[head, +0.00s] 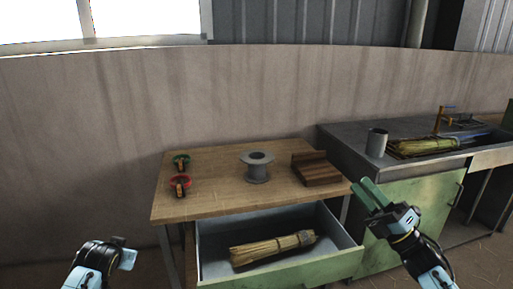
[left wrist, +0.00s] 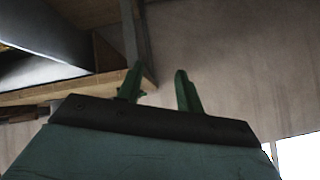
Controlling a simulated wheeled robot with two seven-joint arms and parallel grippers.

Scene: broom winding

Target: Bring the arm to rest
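My right gripper (head: 366,190) is in the head view at the right, in front of the green cabinet and beside the table's right edge. Its two green fingers stand slightly apart with nothing between them. My left arm comes in at the lower left of the head view, left of the table, and its fingers cannot be made out there. In the left wrist view my left gripper (left wrist: 159,85) shows two green fingers apart and empty, with the table's underside behind them.
A wooden table (head: 220,205) holds pliers (head: 180,187), a grey spool (head: 257,168) and a brown wooden block (head: 317,171). Its open drawer (head: 215,262) holds a straw broom (head: 268,248). A grey cup (head: 376,143) and another straw bundle (head: 422,146) are on the right-hand counter (head: 345,134).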

